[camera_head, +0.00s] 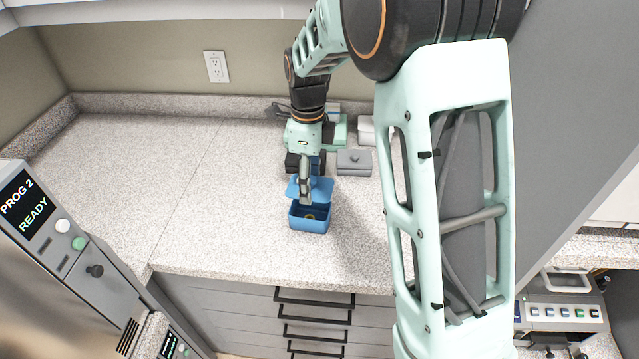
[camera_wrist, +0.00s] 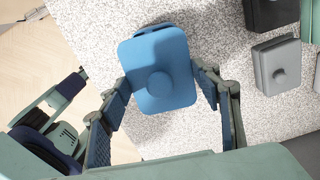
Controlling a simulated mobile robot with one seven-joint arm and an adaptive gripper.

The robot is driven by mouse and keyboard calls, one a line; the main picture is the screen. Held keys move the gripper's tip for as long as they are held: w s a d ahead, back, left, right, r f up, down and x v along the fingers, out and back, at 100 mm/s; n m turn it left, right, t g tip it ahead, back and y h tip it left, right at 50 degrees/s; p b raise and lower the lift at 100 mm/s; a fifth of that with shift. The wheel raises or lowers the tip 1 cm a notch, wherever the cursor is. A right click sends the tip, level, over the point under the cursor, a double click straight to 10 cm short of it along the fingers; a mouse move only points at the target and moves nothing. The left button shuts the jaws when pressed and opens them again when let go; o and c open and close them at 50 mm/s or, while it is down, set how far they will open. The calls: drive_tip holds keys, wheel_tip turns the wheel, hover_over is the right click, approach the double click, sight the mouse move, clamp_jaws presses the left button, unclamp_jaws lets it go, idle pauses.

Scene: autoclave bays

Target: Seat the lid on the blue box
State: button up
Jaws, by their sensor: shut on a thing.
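The blue box (camera_head: 310,225) stands open on the speckled counter, near its front edge; something ring-shaped shows inside. The blue lid (camera_head: 323,188) is raised above the box's back part in the head view, leaving the front of the opening uncovered. In the wrist view the lid (camera_wrist: 170,50) shows its round knob, with a strip of blue at its far edge, perhaps the box. The gap between lid and box is hard to judge.
A grey lidded box (camera_head: 354,162) stands just behind and right of the blue box, with a pale box (camera_head: 367,130) behind it. Dark and green items are partly hidden behind my gripper. The counter (camera_head: 150,170) is clear to the left. A machine reading READY (camera_head: 35,205) stands front left.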

drive_tip(key=shift+w+a, duration=0.1)
drive_tip(key=shift+a, duration=0.05)
idle(0.3)
drive_tip(key=shift+f+b, duration=2.15)
drive_tip(key=shift+f, duration=1.2)
drive_tip(key=o, duration=1.1)
drive_tip(key=shift+c, duration=0.2)
drive_tip(key=o, duration=0.5)
